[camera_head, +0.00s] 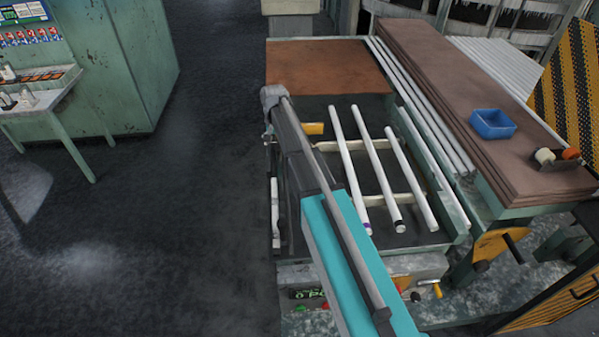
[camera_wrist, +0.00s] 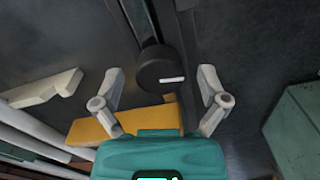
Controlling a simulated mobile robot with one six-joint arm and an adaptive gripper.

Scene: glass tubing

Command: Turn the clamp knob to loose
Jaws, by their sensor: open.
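The clamp knob (camera_wrist: 160,66) is a dark, round knob with a short white mark on its face, seen in the wrist view. The mark lies nearly level in the picture. My gripper (camera_wrist: 161,74) is open, with one pale finger on each side of the knob. A visible gap separates each finger from it. I cannot tell how far the fingertips are from the knob in depth. In the head view, my arm hides the knob, and I cannot make out the gripper there.
A yellow block (camera_wrist: 100,125) lies just below the knob in the wrist view; a yellow piece (camera_head: 313,128) shows beside my arm in the head view. White tubes (camera_head: 376,165) lie on the machine bed. A blue bin (camera_head: 492,124) stands right. Open floor (camera_head: 205,200) lies left.

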